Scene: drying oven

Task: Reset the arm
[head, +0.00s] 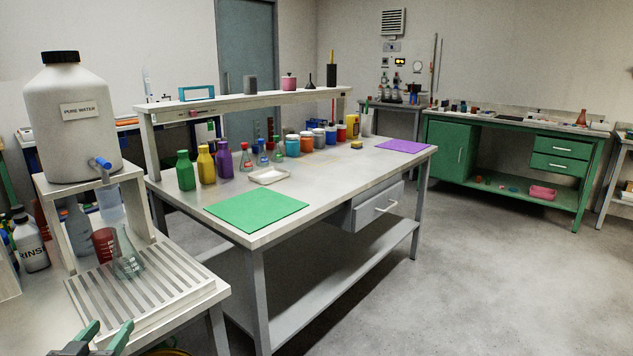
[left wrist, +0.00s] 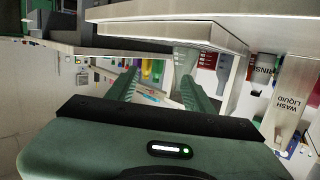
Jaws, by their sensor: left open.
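My left gripper (head: 111,326) shows at the bottom left edge of the head view, its two green fingers apart with nothing seen between them. It is in front of the slatted drying rack (head: 190,289) on the near bench. In the left wrist view, the same gripper (left wrist: 160,76) has its fingers spread, and the scene appears upside down. A clear glass flask (head: 128,265) stands upright on the rack, apart from the fingers; a pale glass shape (left wrist: 187,56) lies beyond the fingers in the wrist view. My right gripper is not in view.
A pure water tank (head: 70,120) stands on a raised stand above the near bench, with a rinse bottle (head: 31,248) behind. The central table carries a green mat (head: 257,210), bottles and a white tray (head: 269,176). The floor (head: 480,290) at right is clear.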

